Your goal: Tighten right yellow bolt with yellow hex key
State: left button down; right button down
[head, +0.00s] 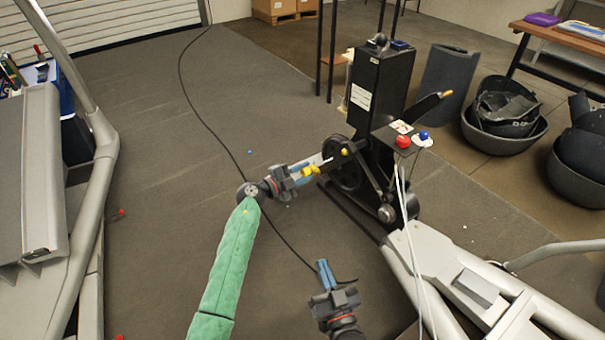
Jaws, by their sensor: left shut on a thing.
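The key's thin shaft points up and right toward the crank area of the black elliptical frame. A small yellow bolt (344,152) shows there, close to the shaft's end. I cannot tell whether the key touches or sits in the bolt. My right gripper (325,272) is lower in the picture, empty, with its blue fingers close together, well apart from the key and bolt.
The black elliptical housing (377,82) stands upright behind the crank. A small panel with a red button (403,141) and a blue button (424,135) sits beside it. Grey frame beams (430,275) lie at lower right. Dark tubs (503,130) stand farther right. Floor at left centre is mostly clear.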

aim_at(312, 167)
pick_arm(q)
jog(key=shift+w+d+b, duration=0.35)
jog(key=shift+d+b, duration=0.05)
jog(key=shift+d, duration=0.2)
pick_arm(e)
notch_tip(312, 167, up, 9)
jog(key=t, duration=0.3)
pick_arm(q)
jog(key=shift+w+d, duration=0.1)
jog(key=shift+w, duration=0.05)
jog(key=shift+w+d, duration=0.3)
jog(key=shift+d, duration=0.1)
jog(key=shift+w+d+p, duration=0.2)
jog(key=shift+d+p, duration=0.05)
jog(key=shift+p, duration=0.1)
jog(key=shift+w+d, duration=0.15)
jog(key=shift+d, duration=0.05)
pick_arm(e)
notch_tip(312, 167, down, 9)
jog(key=g, duration=0.3)
jog(key=shift+s, duration=0.15)
jog(key=shift+s+r, duration=0.1)
jog(key=shift+r, duration=0.05)
pick_arm(q)
jog(key=shift+a+r+p, duration=0.1)
jog(key=shift+p, duration=0.65)
pick_arm(e)
jog(key=shift+r, duration=0.75)
